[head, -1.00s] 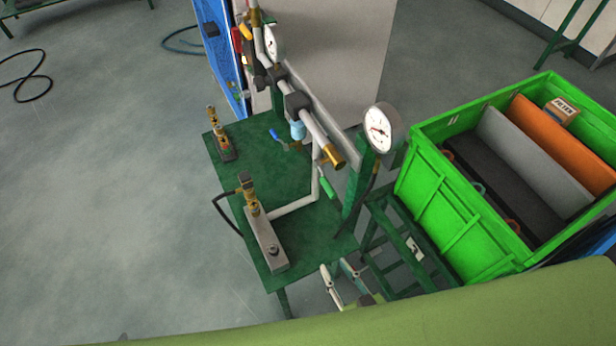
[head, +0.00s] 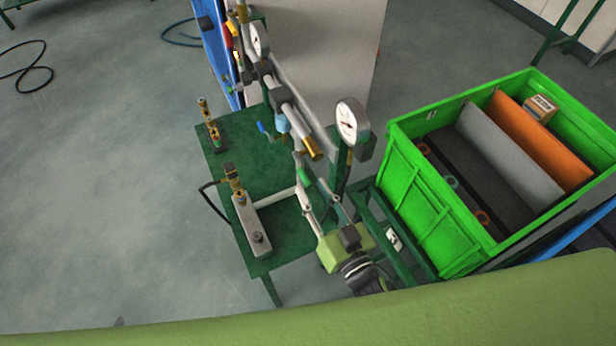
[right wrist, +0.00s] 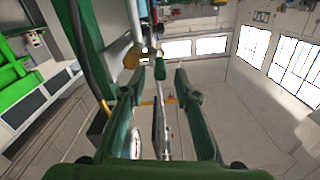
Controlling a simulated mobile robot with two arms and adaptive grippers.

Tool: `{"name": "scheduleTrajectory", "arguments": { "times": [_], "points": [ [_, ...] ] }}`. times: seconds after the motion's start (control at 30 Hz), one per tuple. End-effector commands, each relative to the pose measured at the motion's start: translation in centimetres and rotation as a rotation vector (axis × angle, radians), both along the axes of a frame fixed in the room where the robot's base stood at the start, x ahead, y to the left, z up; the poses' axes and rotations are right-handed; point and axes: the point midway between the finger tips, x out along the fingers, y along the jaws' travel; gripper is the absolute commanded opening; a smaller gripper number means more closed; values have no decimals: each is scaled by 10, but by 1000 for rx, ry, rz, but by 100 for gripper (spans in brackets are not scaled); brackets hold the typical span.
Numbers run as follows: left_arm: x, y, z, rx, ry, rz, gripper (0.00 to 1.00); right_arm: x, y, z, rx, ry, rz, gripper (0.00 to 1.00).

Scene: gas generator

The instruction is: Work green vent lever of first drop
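The green vent lever (head: 305,176) hangs on the white drop pipe below the brass pipe end, over the green bench. My right gripper (head: 321,202) is just below and to the right of it in the head view, fingers pointing up at it. In the right wrist view the lever (right wrist: 160,66) shows between and just beyond the two fingertips of my right gripper (right wrist: 160,78). The fingers are apart, and I see no clear contact with the lever. My left gripper is not in view.
A pressure gauge (head: 347,122) on a green post stands close right of the lever. The brass pipe end (head: 313,151) is just above. A blue lever (head: 263,128) sits further back. A bright green crate (head: 415,180) stands to the right.

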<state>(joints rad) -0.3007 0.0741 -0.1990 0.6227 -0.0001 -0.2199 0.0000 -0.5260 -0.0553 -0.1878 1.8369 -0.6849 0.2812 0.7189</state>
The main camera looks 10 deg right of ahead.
Motion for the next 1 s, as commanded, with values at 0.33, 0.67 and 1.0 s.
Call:
{"name": "scheduleTrajectory", "arguments": {
  "times": [0.33, 0.67, 1.0],
  "points": [
    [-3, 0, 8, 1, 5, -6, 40, 31, 10, 0, 0, 0, 0, 29],
    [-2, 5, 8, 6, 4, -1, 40, 32, 10, 0, 0, 1, 0, 11],
    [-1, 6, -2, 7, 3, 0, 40, 32, 11, -6, 5, -13, 1, 0]
  ]
}}
